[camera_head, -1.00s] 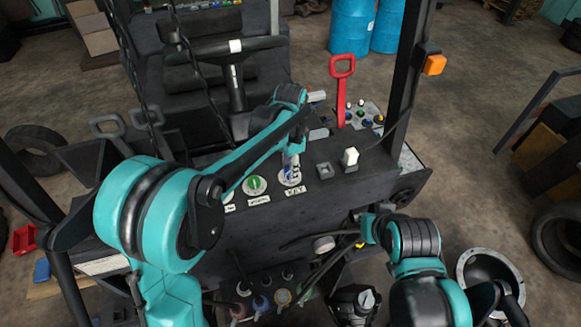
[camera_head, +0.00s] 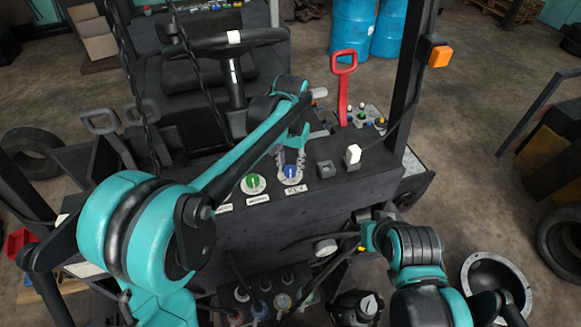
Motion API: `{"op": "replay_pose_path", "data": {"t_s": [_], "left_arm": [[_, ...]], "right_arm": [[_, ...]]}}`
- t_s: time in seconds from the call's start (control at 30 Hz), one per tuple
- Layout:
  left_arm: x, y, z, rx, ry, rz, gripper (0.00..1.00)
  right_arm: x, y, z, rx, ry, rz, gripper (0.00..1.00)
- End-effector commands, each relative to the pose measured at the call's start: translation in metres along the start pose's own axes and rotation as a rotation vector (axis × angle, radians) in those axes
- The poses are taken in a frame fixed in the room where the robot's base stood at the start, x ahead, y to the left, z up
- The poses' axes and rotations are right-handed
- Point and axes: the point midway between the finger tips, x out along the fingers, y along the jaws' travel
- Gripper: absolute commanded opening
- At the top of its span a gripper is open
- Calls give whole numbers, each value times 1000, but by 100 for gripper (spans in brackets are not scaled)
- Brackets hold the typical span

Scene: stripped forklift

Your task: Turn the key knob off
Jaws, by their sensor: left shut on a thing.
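The key knob (camera_head: 291,174) is a blue knob on a pale round dial, with a "KEY" label below it, on the dark forklift panel. My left gripper (camera_head: 291,163) comes down on it from above and is shut on it. The fingers partly cover the knob and dial, so its exact angle is hard to read. My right gripper (camera_head: 366,234) is low in front of the panel, away from the knob, and its fingers are not clear.
A green knob (camera_head: 253,183) sits just left of the key dial. A square socket (camera_head: 326,169) and a white switch (camera_head: 353,154) are to its right. A red lever handle (camera_head: 343,66) stands behind. The steering wheel (camera_head: 225,43) is further back.

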Motion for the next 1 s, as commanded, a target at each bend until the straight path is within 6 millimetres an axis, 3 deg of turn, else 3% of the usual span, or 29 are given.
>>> {"op": "replay_pose_path", "data": {"t_s": [0.4,1.0], "left_arm": [[0,-1,0,-209,1,0,3],[-1,-1,0,-245,1,0,3]], "right_arm": [[6,0,5,0,0,0,0],[7,0,5,0,0,0,0]]}}
